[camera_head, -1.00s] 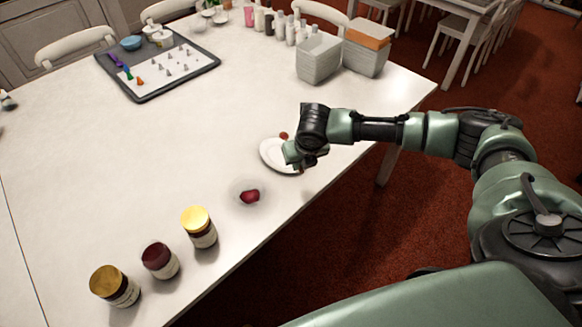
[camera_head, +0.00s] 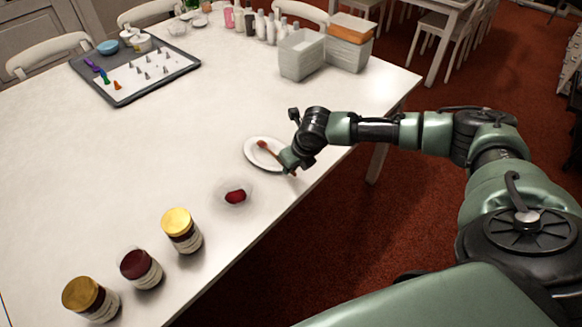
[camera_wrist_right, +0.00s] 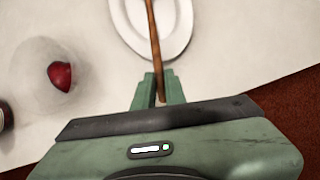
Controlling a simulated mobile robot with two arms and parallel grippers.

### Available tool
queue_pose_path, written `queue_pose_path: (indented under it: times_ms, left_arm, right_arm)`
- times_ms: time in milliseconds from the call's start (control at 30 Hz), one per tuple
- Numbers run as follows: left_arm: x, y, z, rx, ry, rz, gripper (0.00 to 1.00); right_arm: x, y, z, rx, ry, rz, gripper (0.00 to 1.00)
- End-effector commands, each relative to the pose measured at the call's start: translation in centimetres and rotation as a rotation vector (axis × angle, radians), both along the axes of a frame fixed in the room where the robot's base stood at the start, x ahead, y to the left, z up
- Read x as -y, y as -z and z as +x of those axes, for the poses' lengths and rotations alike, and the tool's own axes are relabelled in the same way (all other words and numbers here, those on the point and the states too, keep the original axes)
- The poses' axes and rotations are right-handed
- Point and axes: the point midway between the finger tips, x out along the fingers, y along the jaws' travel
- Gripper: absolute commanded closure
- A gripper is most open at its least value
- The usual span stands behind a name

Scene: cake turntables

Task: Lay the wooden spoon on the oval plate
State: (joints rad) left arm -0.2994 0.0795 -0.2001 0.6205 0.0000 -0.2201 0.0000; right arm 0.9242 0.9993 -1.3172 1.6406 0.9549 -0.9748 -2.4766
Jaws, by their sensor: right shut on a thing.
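The wooden spoon (camera_head: 264,146) is brown, with its round end over the white oval plate (camera_head: 254,159) near the table's front edge. My right gripper (camera_head: 287,161) is shut on the spoon's handle at the plate's near right side. In the right wrist view, the handle (camera_wrist_right: 153,40) runs from between the fingers (camera_wrist_right: 159,90) across the plate (camera_wrist_right: 181,38). I cannot tell whether the spoon touches the plate. The spoon's round end is outside the wrist view. My left gripper is not in view.
A clear bowl with a dark red thing (camera_head: 235,197) stands left of the plate. Several jars (camera_head: 182,232) stand further left along the front edge. A tray of piping tips (camera_head: 135,65), bottles (camera_head: 270,27) and bins (camera_head: 301,55) are at the back. The table's middle is clear.

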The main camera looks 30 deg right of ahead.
Motion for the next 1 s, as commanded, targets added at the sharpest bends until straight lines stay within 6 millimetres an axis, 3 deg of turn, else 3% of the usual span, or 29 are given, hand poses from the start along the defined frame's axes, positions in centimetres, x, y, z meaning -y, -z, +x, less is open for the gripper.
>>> queue_pose_path:
  times_ms: [167,433,467,533,867,1000]
  left_arm:
    - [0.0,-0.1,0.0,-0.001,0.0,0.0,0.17]
    - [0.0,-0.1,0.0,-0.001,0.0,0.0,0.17]
    - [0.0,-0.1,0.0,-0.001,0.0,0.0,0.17]
    - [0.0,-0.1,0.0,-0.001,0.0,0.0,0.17]
    - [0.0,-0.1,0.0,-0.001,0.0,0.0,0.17]
    - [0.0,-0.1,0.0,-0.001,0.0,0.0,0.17]
  right_arm:
    - [0.0,1.1,0.0,0.0,0.0,0.0,1.0]
    - [0.0,1.2,0.0,0.0,0.0,0.0,1.0]
    - [0.0,1.2,0.0,0.0,0.0,0.0,0.8]
    - [0.0,1.2,0.0,0.0,0.0,0.0,0.63]
    - [0.0,1.1,0.0,0.001,0.0,0.001,0.63]
    - [0.1,-0.2,-0.5,0.003,0.0,0.0,0.63]
